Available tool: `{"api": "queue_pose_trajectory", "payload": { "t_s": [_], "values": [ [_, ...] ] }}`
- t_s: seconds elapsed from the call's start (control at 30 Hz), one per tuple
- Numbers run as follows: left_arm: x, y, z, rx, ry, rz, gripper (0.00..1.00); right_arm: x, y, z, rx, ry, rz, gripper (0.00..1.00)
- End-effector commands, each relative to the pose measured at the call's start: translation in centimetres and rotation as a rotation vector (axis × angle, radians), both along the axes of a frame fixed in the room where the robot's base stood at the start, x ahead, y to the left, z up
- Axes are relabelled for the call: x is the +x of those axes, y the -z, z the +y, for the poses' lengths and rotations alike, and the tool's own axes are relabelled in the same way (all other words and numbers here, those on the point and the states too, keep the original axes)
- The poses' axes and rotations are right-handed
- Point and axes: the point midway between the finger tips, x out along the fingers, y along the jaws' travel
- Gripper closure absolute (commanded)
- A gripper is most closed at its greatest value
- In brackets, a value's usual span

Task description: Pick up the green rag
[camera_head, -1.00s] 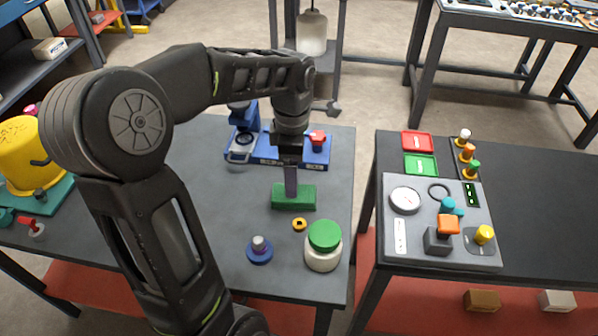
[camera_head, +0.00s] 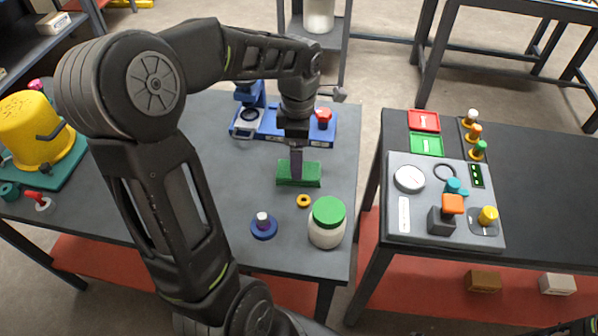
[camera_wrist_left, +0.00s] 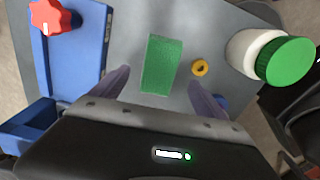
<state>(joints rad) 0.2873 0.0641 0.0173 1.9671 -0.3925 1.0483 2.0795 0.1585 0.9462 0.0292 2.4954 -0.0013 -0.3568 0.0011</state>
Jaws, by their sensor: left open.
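The green rag (camera_head: 305,174) lies as a small flat block on the grey table, in front of the blue fixture. It also shows whole in the left wrist view (camera_wrist_left: 162,66), between the fingers. My left gripper (camera_head: 296,178) points down at the rag, and its fingers hide part of it in the head view. In the left wrist view my left gripper (camera_wrist_left: 160,80) is open, one finger on each side of the rag with gaps between. The rag is not gripped. My right gripper does not show.
A yellow ring (camera_head: 304,201) and a white jar with a green lid (camera_head: 328,222) stand close to the rag. A blue-based peg (camera_head: 263,228) is nearer. The blue fixture (camera_head: 268,121) with a red knob (camera_head: 323,115) is behind. A control panel (camera_head: 420,225) sits on the right table.

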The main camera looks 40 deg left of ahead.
Motion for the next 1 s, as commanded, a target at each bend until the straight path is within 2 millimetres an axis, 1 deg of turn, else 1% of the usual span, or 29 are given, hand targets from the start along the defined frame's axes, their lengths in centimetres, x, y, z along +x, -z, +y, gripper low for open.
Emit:
{"api": "queue_pose_trajectory", "payload": {
  "t_s": [0.17, 0.3, 0.43, 0.53, 1.0],
  "values": [
    [0.0, 1.3, 0.0, 0.0, 0.001, 0.004, 0.15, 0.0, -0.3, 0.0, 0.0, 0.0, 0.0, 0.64],
    [0.0, 3.5, 0.0, -0.001, 0.001, 0.004, 0.15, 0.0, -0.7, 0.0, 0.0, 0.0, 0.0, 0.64],
    [0.0, 4.9, 0.0, 0.0, 0.001, 0.002, 0.15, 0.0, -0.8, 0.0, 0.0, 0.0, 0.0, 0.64],
    [0.1, 5.2, 0.0, 0.0, 0.001, 0.0, 0.15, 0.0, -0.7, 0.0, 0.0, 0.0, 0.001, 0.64],
    [0.1, 5.2, 0.0, 0.0, 0.001, 0.0, 0.15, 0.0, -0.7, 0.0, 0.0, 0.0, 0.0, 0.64]
  ]
}}
